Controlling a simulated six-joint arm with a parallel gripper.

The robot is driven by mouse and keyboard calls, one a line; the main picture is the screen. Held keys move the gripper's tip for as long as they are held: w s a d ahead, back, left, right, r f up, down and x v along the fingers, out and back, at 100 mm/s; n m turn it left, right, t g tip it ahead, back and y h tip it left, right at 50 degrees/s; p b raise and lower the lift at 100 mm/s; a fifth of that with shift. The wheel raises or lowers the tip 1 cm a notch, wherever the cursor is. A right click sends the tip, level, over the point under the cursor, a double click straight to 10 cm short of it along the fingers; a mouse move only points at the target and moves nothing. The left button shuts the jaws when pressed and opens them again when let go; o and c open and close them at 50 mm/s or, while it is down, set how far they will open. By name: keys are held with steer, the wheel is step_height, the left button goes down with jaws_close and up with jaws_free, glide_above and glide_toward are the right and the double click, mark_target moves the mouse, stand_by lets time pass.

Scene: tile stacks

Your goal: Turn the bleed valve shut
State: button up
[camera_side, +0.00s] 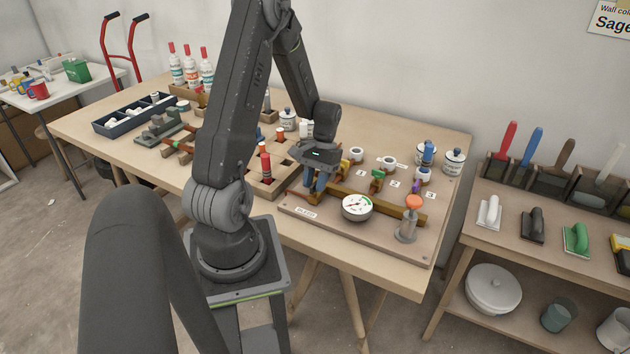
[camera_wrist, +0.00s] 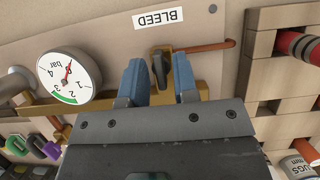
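The bleed valve has a dark handle (camera_wrist: 161,68) on a brass fitting, beside the BLEED label (camera_wrist: 160,18) in the wrist view. The handle lies roughly in line with my fingers, across the brass pipe. My gripper (camera_wrist: 160,70) is open, with one blue finger on each side of the handle. A gap shows on both sides. In the side view my gripper (camera_side: 318,182) is low over the left end of the valve board (camera_side: 390,240) and hides the handle. The pressure gauge (camera_wrist: 68,78) has its red needle outside the green band.
The brass pipe (camera_side: 400,210) runs along the board. Yellow, green (camera_side: 377,178) and purple valve handles stand behind the gauge. The table's front right corner is clear.

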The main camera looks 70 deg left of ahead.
jaws_close()
steer(key=shift+m, duration=0.3)
steer(key=m+g+y, duration=0.1)
steer(key=m, duration=0.2)
steer(key=shift+w+m, duration=0.1)
steer(key=shift+m, duration=0.2)
steer(key=m+y, duration=0.1)
steer(key=m, duration=0.2)
steer(key=shift+d+m+y, duration=0.1)
steer(key=shift+m+y, duration=0.2)
steer(key=shift+y, duration=0.1)
steer(key=m+y, duration=0.2)
steer(key=m, duration=0.3)
steer(key=shift+d+m+t+y, duration=0.1)
steer(key=shift+m+t+y, duration=0.2)
steer(key=shift+m, duration=0.95)
steer(key=shift+m+t+y, duration=0.2)
steer(key=shift+m+y, duration=0.2)
steer(key=shift+m, duration=0.85)
steer(key=shift+o, duration=0.9)
jaws_free()
